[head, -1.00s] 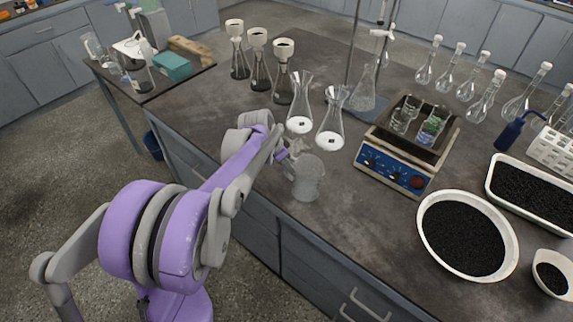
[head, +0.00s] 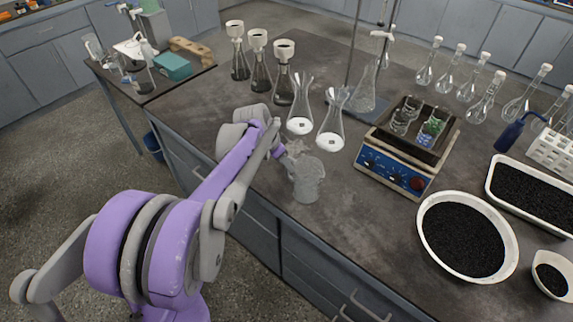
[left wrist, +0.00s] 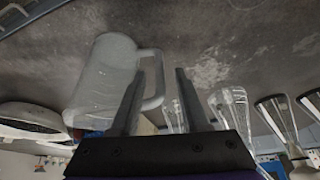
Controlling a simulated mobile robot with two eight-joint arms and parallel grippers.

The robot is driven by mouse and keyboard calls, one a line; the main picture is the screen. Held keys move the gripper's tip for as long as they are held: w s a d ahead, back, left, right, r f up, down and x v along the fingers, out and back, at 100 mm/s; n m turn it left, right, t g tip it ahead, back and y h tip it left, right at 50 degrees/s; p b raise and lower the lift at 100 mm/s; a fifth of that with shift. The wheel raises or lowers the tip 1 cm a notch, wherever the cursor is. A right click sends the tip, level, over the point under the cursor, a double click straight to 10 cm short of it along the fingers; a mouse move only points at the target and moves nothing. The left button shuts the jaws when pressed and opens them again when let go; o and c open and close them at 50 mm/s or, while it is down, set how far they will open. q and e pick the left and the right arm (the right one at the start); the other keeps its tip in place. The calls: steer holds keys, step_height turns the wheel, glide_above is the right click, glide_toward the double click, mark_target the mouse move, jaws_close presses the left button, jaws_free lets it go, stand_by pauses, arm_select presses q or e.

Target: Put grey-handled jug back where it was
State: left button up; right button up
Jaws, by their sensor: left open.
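The jug (head: 307,182), translucent grey-white, stands upright on the dark bench near its front edge. My left gripper (head: 292,154) is at its left, far side, partly hidden by my forearm in the head view. In the left wrist view the jug (left wrist: 97,85) looks upside down, and its pale grey handle (left wrist: 160,78) shows between the two spread fingers of the open left gripper (left wrist: 161,72). I cannot tell whether a finger touches the handle. My right gripper is not in view.
Two conical flasks (head: 300,108) (head: 331,128) stand just behind the jug. A blue-fronted hotplate (head: 392,170) with small beakers is to its right. A white bowl of black grains (head: 424,232) stands at the front right. Bare bench lies between jug and bowl.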

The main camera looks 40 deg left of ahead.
arm_select(q)
steer(key=v, duration=0.8)
steer(key=s+d+f+n, duration=0.1)
steer(key=s+d+f, duration=0.1)
steer(key=s+d, duration=0.4)
steer(key=s+d+f+n+y, duration=0.1)
steer(key=s+d+f, duration=0.2)
steer(key=s+d, duration=0.3)
steer(key=s+d+f+n, duration=0.1)
steer(key=s+d+f, duration=0.2)
steer(key=s+d, duration=0.4)
steer(key=shift+f+t+p, duration=0.25)
steer(key=shift+t+p, duration=0.1)
steer(key=shift+t, duration=0.05)
steer(key=shift+d, duration=0.1)
stand_by(0.5)
